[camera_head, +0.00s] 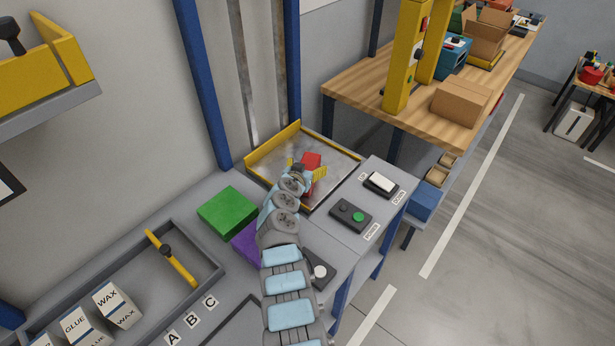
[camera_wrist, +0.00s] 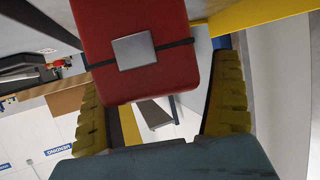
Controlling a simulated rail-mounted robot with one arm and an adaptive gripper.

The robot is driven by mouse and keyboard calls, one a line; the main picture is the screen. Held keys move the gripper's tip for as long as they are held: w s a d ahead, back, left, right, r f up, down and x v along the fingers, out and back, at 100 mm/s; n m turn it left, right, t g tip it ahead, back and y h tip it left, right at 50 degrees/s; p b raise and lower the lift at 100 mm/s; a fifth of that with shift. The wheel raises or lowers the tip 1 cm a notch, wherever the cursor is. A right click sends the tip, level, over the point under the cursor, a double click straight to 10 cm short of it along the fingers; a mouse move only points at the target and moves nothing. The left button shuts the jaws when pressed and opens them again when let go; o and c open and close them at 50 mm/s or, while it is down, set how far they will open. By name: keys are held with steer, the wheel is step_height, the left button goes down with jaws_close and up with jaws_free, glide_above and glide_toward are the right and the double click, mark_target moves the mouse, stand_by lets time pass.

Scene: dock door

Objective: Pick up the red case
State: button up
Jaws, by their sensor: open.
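The red case (camera_head: 312,159) is at the metal tray with a yellow edge, partly hidden behind my gripper (camera_head: 306,168). In the wrist view the red case (camera_wrist: 150,82) is large and close, with a dark strap and a square silver clasp. The yellow fingers of my gripper (camera_wrist: 160,75) stand apart, one on each side of the case's near end. I cannot tell whether either finger touches it. The gripper is open.
The metal tray (camera_head: 337,165) has a raised yellow edge (camera_head: 272,150). A green box (camera_head: 227,212) and a purple block (camera_head: 246,242) lie nearby. A button box (camera_head: 350,215) and a white-topped switch (camera_head: 381,184) sit to the right. A blue post (camera_head: 203,85) stands behind.

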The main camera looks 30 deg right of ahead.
steer(key=shift+w+d+f, duration=0.15)
steer(key=shift+w+d, duration=0.2)
steer(key=c, duration=1.3)
steer(key=shift+c, duration=0.3)
